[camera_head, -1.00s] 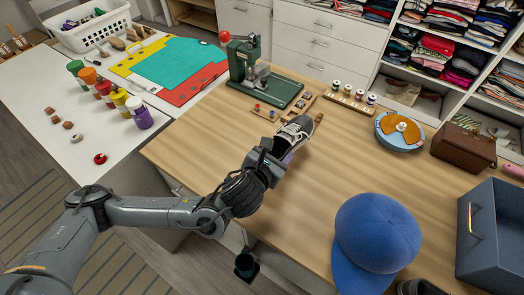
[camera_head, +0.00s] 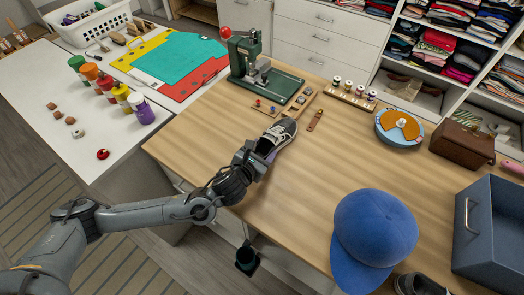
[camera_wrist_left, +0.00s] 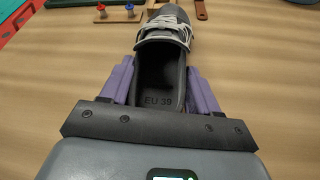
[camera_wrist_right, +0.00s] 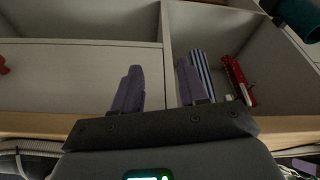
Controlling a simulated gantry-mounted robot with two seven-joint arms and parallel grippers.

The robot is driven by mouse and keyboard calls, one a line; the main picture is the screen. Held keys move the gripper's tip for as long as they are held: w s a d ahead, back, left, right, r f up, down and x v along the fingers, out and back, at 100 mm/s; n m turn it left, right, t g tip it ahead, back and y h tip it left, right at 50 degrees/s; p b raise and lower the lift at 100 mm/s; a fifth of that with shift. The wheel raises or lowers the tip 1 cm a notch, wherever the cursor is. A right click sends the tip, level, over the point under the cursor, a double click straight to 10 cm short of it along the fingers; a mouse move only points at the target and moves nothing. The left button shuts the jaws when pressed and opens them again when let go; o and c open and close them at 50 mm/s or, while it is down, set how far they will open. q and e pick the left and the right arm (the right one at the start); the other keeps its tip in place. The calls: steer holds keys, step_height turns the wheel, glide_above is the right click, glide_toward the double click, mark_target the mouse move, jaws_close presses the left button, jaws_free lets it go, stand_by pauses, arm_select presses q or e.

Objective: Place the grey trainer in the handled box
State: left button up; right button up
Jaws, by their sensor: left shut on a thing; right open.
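The grey trainer (camera_head: 281,132) with white laces is at the middle of the wooden table. My left gripper (camera_head: 262,150) is shut on its heel end, with the purple fingers on either side of the heel. In the left wrist view the trainer (camera_wrist_left: 163,60) points away from me, its opening facing up and "EU 39" readable inside. The handled box (camera_head: 490,235) is blue-grey with a metal handle and stands at the right edge of the table. My right gripper (camera_wrist_right: 155,90) is open and empty, facing shelf compartments; it is not seen in the head view.
A blue cap (camera_head: 375,238) lies between the trainer and the box. A dark shoe (camera_head: 420,285) is partly visible at the bottom edge. A green press (camera_head: 262,75), spool rack (camera_head: 350,95), round blue-orange tin (camera_head: 399,128) and brown case (camera_head: 463,146) line the back.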

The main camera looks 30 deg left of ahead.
arm_select(q)
steer(key=shift+r, duration=0.1)
steer(key=o, duration=1.5)
steer(key=shift+c, duration=0.2)
arm_select(e)
steer(key=shift+r, duration=0.1)
steer(key=shift+r+p, duration=0.9)
steer(key=o, duration=0.4)
steer(key=shift+r, duration=0.1)
steer(key=shift+c, duration=0.2)
arm_select(q)
steer(key=v, duration=1.2)
arm_select(e)
steer(key=o, duration=0.7)
